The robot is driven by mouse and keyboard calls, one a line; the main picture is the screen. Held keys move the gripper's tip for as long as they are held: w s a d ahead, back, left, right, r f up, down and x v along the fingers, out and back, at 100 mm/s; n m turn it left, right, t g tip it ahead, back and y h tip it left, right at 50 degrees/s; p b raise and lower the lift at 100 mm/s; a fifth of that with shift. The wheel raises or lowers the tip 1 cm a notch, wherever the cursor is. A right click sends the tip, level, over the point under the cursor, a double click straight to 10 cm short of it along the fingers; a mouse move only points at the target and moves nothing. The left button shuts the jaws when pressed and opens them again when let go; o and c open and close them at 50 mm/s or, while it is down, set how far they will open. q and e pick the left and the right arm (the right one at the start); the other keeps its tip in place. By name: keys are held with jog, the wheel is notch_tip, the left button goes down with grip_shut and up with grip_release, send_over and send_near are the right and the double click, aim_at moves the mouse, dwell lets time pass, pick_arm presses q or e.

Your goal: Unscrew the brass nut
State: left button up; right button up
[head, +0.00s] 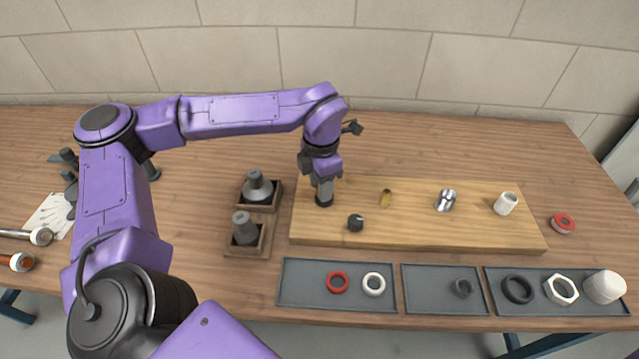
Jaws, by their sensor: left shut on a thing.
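My left gripper (322,178) points down over the left end of the wooden board (420,233). It is shut on a grey piece with a dark lower end (324,199), which looks like a socket tool. The tool's lower end is at or just above the board; I cannot tell if it touches or covers something. I cannot make out a separate brass nut. My right gripper is not in view.
Two grey tools (257,186) (245,229) stand in wooden holders left of the board. On the board are a dark fitting (355,222), a chrome fitting (446,200) and a white fitting (505,203). Grey trays (310,298) with rings and nuts line the front. A red ring (563,223) lies right.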

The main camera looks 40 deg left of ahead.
pick_arm(q)
jog(key=shift+n, duration=0.9)
jog(key=o, duration=1.7)
jog(key=shift+o, duration=0.2)
notch_tip(320, 180, up, 5)
jog(key=p, duration=0.5)
jog(key=shift+r, duration=0.15)
